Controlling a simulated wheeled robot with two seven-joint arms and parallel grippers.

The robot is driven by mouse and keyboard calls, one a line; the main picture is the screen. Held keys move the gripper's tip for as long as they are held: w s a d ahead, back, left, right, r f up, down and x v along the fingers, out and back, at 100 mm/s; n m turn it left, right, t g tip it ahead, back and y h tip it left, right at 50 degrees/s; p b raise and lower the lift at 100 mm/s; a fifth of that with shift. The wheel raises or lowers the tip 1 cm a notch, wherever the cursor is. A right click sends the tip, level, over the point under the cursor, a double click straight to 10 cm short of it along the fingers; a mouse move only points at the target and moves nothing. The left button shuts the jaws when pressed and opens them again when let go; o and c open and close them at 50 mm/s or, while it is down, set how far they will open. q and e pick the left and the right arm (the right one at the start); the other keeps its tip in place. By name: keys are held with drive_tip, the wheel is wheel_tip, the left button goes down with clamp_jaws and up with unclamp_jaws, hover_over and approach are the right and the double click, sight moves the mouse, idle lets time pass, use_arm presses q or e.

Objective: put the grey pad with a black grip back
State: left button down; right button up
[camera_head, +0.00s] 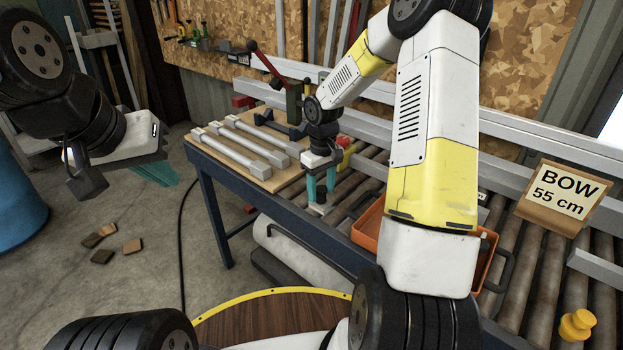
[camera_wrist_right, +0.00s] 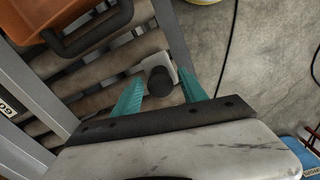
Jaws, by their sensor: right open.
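The grey pad (camera_wrist_right: 155,63) with its black grip (camera_wrist_right: 160,82) is at the edge of the roller table in the right wrist view. In the head view the dark grip (camera_head: 320,197) shows low between the teal fingers of my right gripper (camera_head: 321,183). The right gripper (camera_wrist_right: 160,84) is open, with one finger on each side of the grip and gaps showing. My left gripper (camera_head: 155,172) hangs over the floor at the left, away from the table; its finger gap is not clear.
An orange tray (camera_head: 366,228) with dark handles lies on the rollers, partly behind my right arm. A board (camera_head: 213,152) with several grey bars is left of the right gripper. A "BOW 55 cm" sign (camera_head: 563,197) and a yellow knob (camera_head: 577,325) are at the right.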

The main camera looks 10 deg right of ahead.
sight(321, 188)
wheel_tip(321, 188, up, 11)
drive_tip(key=s+r+m+t, duration=0.2)
drive_tip(key=s+r+t, duration=0.1)
drive_tip(key=s+r, duration=0.9)
drive_tip(key=s+a+r+m+t+y, duration=0.2)
drive_tip(key=s+t, duration=0.1)
drive_tip(key=s, duration=0.9)
drive_tip(key=shift+s+r+m, duration=0.15)
drive_tip(key=shift+r+m, duration=0.25)
drive_tip(key=shift+a, duration=0.1)
drive_tip(key=shift+c, duration=0.2)
